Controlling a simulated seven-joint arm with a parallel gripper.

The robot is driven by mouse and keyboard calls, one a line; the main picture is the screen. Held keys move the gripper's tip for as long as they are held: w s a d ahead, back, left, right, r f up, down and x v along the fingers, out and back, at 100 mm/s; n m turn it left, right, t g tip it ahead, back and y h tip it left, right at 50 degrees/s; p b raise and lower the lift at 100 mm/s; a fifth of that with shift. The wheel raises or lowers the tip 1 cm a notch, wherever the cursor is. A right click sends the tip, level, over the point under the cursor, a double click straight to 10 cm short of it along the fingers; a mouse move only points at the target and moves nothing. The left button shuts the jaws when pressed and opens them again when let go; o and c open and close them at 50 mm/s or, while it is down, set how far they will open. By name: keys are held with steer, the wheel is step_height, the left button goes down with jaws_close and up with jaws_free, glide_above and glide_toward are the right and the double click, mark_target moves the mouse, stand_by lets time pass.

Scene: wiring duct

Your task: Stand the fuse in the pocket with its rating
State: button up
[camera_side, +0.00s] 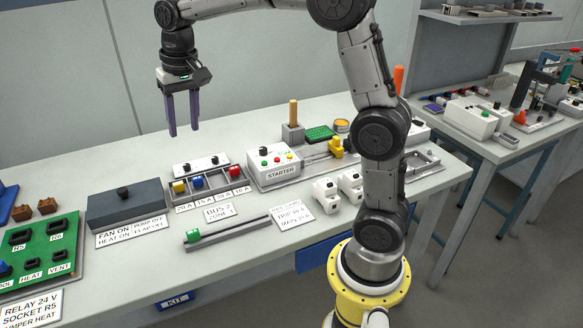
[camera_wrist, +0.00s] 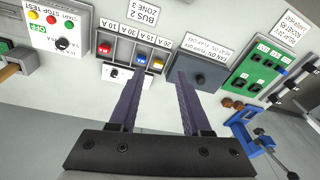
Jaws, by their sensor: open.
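A grey fuse tray (camera_side: 213,187) has a row of pockets with rating labels in front; it also shows in the wrist view (camera_wrist: 131,49). A yellow fuse (camera_side: 179,187), a blue fuse (camera_side: 197,182) and a red fuse (camera_side: 234,171) stand in it. A pocket between blue and red looks empty.
The rail (camera_side: 237,230) and label cards lie in front. A green relay board (camera_side: 43,248) is far left.

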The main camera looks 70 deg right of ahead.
steer(key=s+a+r+n+t, duration=0.1)
steer(key=s+a+n, duration=0.1)
steer(key=s, duration=0.5)
steer(key=s+a+r+n+t, duration=0.1)
steer(key=s+a+r, duration=0.1)
steer(key=s, duration=0.6)
steer(key=s+f+n+t, duration=0.1)
steer(key=s+f, duration=0.2)
steer(key=s, duration=0.2)
steer(key=s+a+f+n, duration=0.1)
steer(key=s+f+n, duration=0.1)
steer(key=s, duration=0.4)
steer(key=shift+s+f+t, duration=0.2)
steer(key=shift+f+t, duration=0.2)
steer(key=shift+f, duration=0.05)
